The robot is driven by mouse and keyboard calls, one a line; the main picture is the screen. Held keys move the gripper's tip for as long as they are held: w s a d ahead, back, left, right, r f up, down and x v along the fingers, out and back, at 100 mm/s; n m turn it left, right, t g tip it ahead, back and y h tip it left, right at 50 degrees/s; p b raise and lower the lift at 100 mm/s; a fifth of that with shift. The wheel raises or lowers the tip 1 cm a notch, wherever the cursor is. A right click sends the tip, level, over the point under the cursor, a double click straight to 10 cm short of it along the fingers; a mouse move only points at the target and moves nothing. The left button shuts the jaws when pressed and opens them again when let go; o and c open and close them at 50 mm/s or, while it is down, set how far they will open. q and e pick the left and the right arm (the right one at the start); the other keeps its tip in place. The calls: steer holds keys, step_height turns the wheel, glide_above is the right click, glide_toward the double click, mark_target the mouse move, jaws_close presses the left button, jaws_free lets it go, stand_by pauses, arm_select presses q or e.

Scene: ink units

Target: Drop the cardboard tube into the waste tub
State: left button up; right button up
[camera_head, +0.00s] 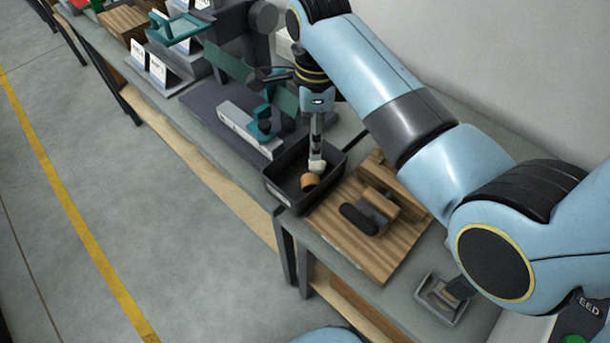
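The cardboard tube (310,182) is a short tan-orange ring. It shows inside the outline of the black waste tub (279,193), near its front right part. My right gripper (317,166) points down over the tub, with its pale fingertips right above and partly beside the tube. The fingers are seen edge-on, so I cannot tell whether they hold the tube or are apart from it. I also cannot tell whether the tube rests on the tub floor. My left gripper is out of view.
A wooden board (340,236) with a dark-handled block (360,218) lies right of the tub. A small grey tray (440,298) sits nearer me. Teal-and-grey equipment (262,125) stands beyond the tub. My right arm crosses above the bench. The floor at left is clear.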

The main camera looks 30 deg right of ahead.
step_height(320, 180, up, 9)
stand_by(0.7)
